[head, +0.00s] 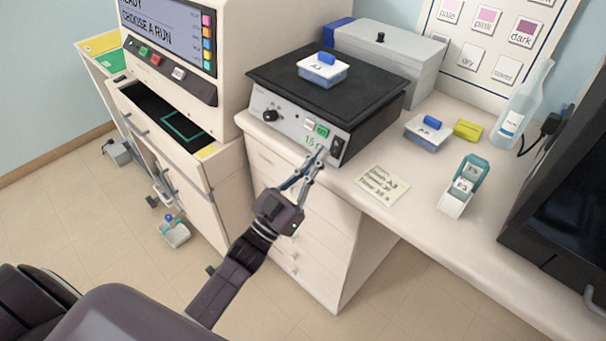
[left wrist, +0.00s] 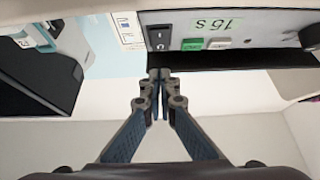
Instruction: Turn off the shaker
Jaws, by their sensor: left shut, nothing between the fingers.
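The shaker (head: 280,122) is a grey box with a flat black top plate, standing on the counter. Its front has a black knob (head: 270,116), a green button (head: 321,131), a pale button (head: 308,125), a green label with a time in seconds and a black rocker switch (head: 337,148) at the right end. The switch also shows in the left wrist view (left wrist: 159,38). My left gripper (head: 321,156) is shut and empty, its tips just in front of the panel near the switch. In the left wrist view the tips (left wrist: 159,74) line up with the switch; contact cannot be told.
A blue-lidded box (head: 322,72) sits on the shaker's plate. Another similar box (head: 428,134), a yellow block (head: 467,130), a note (head: 383,185), a teal rack (head: 463,185) and a wash bottle (head: 520,108) stand right. A staining machine (head: 185,50) is left, a dark monitor (head: 565,200) far right.

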